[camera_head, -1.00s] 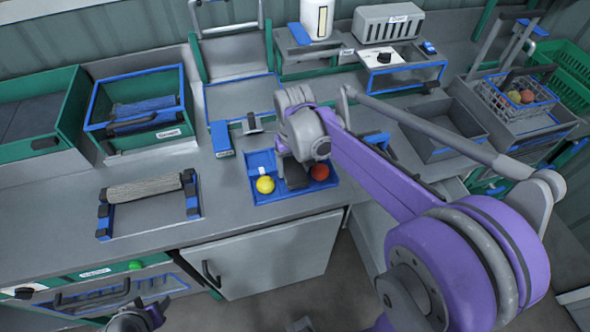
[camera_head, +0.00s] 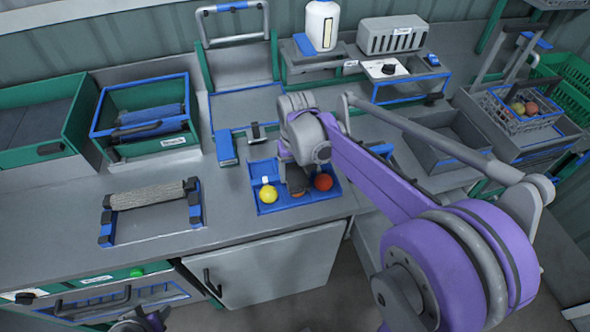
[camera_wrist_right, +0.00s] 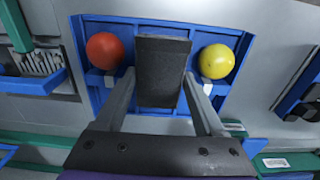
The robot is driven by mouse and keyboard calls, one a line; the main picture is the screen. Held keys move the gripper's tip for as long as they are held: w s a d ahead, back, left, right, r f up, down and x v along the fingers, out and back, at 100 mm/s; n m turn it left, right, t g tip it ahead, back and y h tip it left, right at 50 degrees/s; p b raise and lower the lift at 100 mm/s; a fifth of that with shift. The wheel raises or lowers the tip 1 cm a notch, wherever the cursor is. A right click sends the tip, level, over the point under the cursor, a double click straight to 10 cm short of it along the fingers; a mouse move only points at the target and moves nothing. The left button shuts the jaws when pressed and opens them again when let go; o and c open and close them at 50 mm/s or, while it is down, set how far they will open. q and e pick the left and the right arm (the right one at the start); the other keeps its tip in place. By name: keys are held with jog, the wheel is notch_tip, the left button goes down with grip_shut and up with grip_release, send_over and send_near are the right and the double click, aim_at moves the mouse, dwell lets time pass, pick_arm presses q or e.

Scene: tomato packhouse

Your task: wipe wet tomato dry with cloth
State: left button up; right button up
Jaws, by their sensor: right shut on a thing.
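A blue tray (camera_head: 327,204) on the bench holds a yellow tomato (camera_head: 268,194) at left and a red tomato (camera_head: 323,182) at right. An orange-brown round thing (camera_head: 298,193), possibly a third tomato, shows partly between them below my right gripper (camera_head: 297,180). In the right wrist view the red tomato (camera_wrist_right: 105,50) and yellow tomato (camera_wrist_right: 216,61) flank a dark grey slab (camera_wrist_right: 163,72), which looks like the folded cloth. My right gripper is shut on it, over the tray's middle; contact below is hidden. My left gripper (camera_head: 142,321) shows only partly at the bottom edge.
A blue block (camera_head: 227,149) stands just behind the tray. Green bins (camera_head: 110,127) are at back left, a grey bin (camera_head: 440,162) at right. Bare bench lies between roller and tray.

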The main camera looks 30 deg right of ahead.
aim_at(299, 185)
jog(key=shift+s+a, duration=0.25)
jog(key=shift+s, duration=0.7)
jog(key=shift+s+a, duration=0.2)
jog(key=shift+s, duration=0.7)
jog(key=shift+w, duration=0.1)
jog(key=shift+w+d, duration=0.3)
jog(key=shift+w, duration=0.75)
jog(key=shift+w+d, duration=0.25)
jog(key=shift+w, duration=0.8)
jog(key=shift+r+p, duration=1.65)
jog(key=shift+r, duration=1.4)
pick_arm(q)
jog(key=r, duration=0.1)
jog(key=w+r, duration=0.1)
jog(key=r, duration=0.2)
jog(key=shift+w+r, duration=0.15)
jog(key=shift+w, duration=0.15)
pick_arm(e)
jog(key=shift+f, duration=0.2)
